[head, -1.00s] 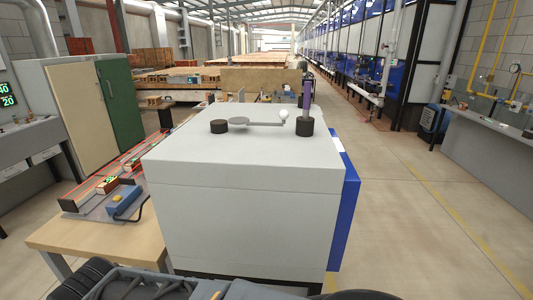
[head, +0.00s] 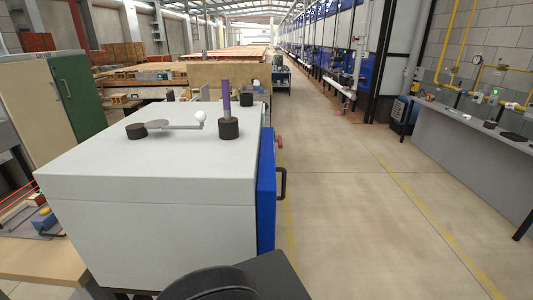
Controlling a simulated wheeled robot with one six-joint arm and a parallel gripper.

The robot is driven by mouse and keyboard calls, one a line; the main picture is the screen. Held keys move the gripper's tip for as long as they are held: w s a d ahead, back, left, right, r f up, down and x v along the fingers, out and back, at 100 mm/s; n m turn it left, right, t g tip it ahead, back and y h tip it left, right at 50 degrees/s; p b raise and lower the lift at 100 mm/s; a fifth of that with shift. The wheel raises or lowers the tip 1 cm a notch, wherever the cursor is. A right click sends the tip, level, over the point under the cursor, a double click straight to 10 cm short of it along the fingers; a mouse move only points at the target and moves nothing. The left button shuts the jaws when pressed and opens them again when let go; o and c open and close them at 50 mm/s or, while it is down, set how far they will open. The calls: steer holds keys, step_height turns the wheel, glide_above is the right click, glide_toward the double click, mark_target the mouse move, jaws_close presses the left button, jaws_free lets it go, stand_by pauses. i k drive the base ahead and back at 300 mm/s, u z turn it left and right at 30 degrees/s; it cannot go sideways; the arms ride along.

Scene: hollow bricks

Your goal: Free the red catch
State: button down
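A small red part (head: 279,141), which looks like the catch, sticks out at the far right edge of the blue door (head: 266,190). The door is on the right side of a large light-grey box (head: 150,220) and looks shut. A black bar handle (head: 283,184) stands out from the door, nearer to me than the red part. How the catch is fastened is too small to tell. Dark parts of my own body or arm fill the bottom middle of the view. My gripper's fingers are not in view.
On the box top are a lever with a white knob (head: 200,116), a black puck (head: 136,131) and a black-based purple post (head: 228,128). The floor right of the door is clear up to a grey bench (head: 470,138). A wooden table (head: 40,262) stands at the left.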

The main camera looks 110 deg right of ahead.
mark_target(278, 138)
steer(key=z, duration=0.05)
steer(key=k, duration=1.8)
steer(key=z, duration=2.75)
